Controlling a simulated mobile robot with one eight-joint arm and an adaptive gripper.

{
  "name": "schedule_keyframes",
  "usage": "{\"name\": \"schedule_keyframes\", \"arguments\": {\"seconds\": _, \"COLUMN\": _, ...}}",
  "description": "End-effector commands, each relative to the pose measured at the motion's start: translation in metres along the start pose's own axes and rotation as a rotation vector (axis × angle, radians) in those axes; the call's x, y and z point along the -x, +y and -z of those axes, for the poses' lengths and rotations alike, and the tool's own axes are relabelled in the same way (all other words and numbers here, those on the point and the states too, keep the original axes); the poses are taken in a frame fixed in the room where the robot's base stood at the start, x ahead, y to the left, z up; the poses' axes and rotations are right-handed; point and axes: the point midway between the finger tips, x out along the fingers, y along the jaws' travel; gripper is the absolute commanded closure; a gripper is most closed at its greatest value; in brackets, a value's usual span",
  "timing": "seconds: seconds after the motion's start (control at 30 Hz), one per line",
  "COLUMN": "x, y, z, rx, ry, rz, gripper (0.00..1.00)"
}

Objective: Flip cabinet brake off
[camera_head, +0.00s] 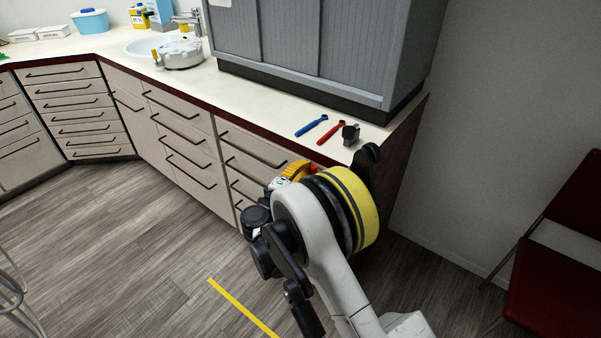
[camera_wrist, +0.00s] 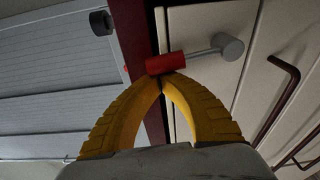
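The brake shows in the wrist view as a red cylindrical handle (camera_wrist: 165,63) on a short grey arm, which ends in a round grey knob (camera_wrist: 228,46) against the beige cabinet front (camera_wrist: 205,18). In the head view a bit of red (camera_head: 314,168) shows at my gripper's tip, just below the counter edge; my arm hides the rest. My gripper (camera_wrist: 162,82) has two yellow fingers whose tips meet. It is shut and looks empty. The red handle is right at the tips; I cannot tell whether they touch. My gripper also shows in the head view (camera_head: 303,170).
A blue brush (camera_head: 311,126), a red brush (camera_head: 331,132) and a small dark device (camera_head: 351,134) lie on the counter (camera_head: 262,96) above my gripper. A grey shutter cabinet (camera_head: 300,45) stands behind them. Drawer handles (camera_head: 255,150) stick out nearby. Red chairs (camera_head: 555,275) stand at right.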

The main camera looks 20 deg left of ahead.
Motion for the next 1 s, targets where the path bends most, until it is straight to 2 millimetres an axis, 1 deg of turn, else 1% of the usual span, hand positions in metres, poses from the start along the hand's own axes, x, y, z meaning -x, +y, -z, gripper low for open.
{"name": "schedule_keyframes", "arguments": {"seconds": 0.4, "x": -0.0045, "y": 0.0031, "z": -0.0078, "rx": 0.007, "ry": 0.000, "rz": 0.001, "gripper": 1.00}}
{"name": "schedule_keyframes", "arguments": {"seconds": 0.87, "x": -0.0046, "y": 0.0032, "z": -0.0079, "rx": 0.008, "ry": 0.000, "rz": 0.001, "gripper": 1.00}}
{"name": "schedule_keyframes", "arguments": {"seconds": 1.0, "x": -0.0096, "y": 0.0031, "z": -0.0058, "rx": 0.008, "ry": -0.002, "rz": 0.001, "gripper": 1.00}}
